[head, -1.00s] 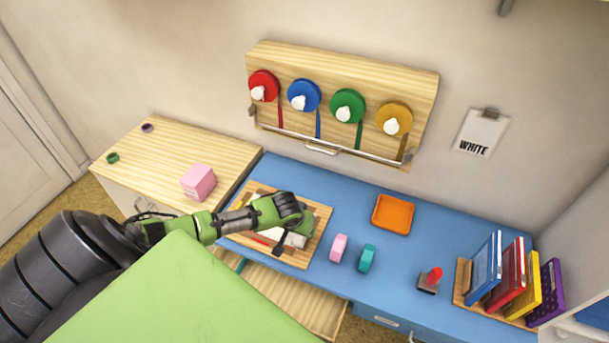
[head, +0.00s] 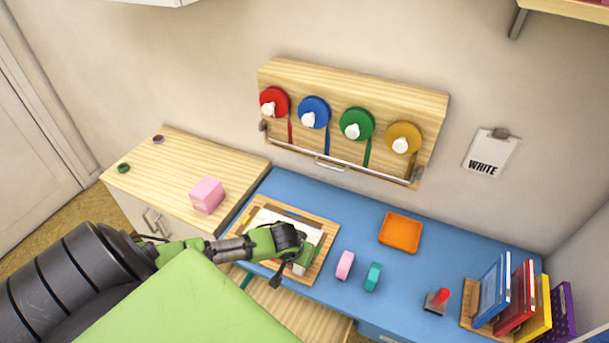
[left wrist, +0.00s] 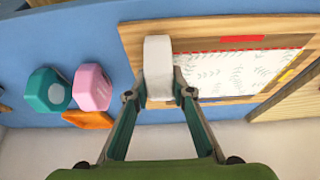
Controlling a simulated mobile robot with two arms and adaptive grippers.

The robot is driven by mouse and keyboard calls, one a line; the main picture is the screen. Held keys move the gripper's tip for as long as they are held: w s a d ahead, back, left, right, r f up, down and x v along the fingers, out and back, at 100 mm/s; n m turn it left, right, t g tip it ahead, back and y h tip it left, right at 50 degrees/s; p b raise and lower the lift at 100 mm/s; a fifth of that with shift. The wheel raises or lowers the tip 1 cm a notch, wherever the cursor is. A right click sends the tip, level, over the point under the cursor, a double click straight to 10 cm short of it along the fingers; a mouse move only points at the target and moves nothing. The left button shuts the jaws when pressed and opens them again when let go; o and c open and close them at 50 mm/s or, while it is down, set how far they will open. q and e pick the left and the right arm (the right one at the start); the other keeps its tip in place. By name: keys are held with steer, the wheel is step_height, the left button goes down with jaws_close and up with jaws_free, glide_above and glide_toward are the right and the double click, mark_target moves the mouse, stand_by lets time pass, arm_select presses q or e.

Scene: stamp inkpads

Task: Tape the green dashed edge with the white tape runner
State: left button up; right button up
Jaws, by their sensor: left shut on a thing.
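My left gripper (head: 290,268) is shut on the white tape runner (left wrist: 158,62), a pale block between the fingertips (left wrist: 160,94) in the left wrist view. In the head view the gripper hides most of the runner. It is over the right part of the wooden board (head: 328,225). The patterned white paper (left wrist: 230,68) lies on this board, with a red dashed edge and yellow marks showing in the wrist view. I cannot make out the green dashed edge. I cannot tell whether the runner touches the paper. My right gripper is not in view.
A pink item (head: 345,265) and a teal item (head: 373,276) stand right of the board on the blue desk (head: 330,187). An orange tray (head: 400,247), a red-handled stamp (head: 438,300) and upright books (head: 515,300) are farther right. A pink box (head: 207,194) stands left.

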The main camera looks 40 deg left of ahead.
arm_select(q)
steer(key=shift+s, duration=0.15)
steer(key=shift+r, duration=3.45)
